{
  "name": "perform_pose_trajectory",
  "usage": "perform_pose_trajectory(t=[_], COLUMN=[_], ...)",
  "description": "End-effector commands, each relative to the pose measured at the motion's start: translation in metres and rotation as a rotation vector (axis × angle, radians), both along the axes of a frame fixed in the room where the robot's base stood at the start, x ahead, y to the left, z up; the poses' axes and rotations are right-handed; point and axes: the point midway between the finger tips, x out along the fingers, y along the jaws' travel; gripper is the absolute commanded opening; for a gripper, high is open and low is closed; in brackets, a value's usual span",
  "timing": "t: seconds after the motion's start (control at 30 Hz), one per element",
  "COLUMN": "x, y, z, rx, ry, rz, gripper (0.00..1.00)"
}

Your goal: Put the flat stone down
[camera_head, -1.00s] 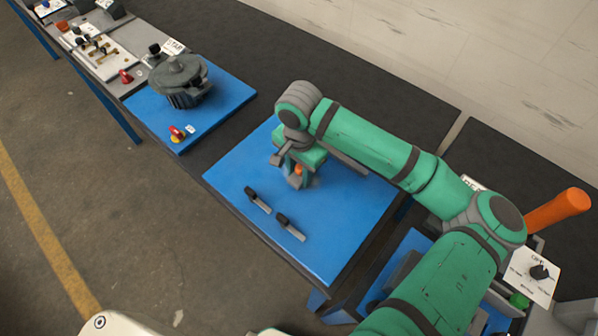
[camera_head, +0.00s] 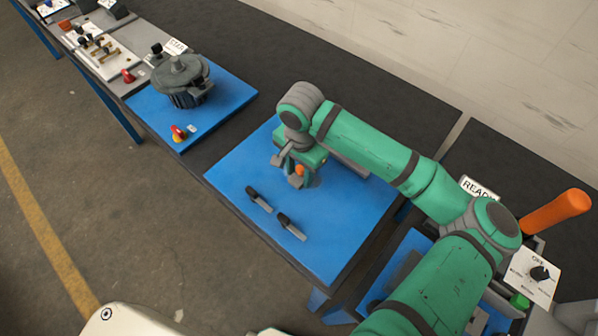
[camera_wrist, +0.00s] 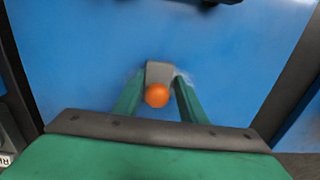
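My gripper (camera_head: 297,172) points down over the blue mat (camera_head: 232,178) in the middle of the bench. In the wrist view, my green fingers (camera_wrist: 160,88) come in on both sides of a small grey block, which I take to be the flat stone (camera_wrist: 160,70). The fingers look shut on it. An orange ball (camera_wrist: 157,95) shows between the fingers in front of the block. The block is partly hidden and blurred. I cannot tell whether it touches the mat.
Two black-handled grey pieces (camera_head: 260,199) (camera_head: 291,227) lie on the mat near its front edge. A dark round housing (camera_head: 182,78) stands on another blue mat at the left. A READY sign (camera_head: 478,188), an orange handle (camera_head: 556,211) and a dial panel (camera_head: 537,274) are at the right.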

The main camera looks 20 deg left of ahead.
Motion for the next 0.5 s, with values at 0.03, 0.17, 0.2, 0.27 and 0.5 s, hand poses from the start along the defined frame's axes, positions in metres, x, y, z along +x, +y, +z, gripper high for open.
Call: perform_pose_trajectory(t=[0.03,0.17,0.2,0.27,0.5], x=[-0.002,-0.002,-0.002,-0.001,-0.002], y=[-0.007,-0.007,-0.007,-0.007,-0.005], z=[-0.013,-0.01,-0.008,-0.003,0.045], rx=[-0.024,-0.024,-0.024,-0.025,-0.02], ry=[0.017,0.015,0.015,0.016,0.013], rz=[-0.008,-0.009,-0.01,-0.01,-0.005], gripper=[0.5,0.5,0.5,0.5,0.5])
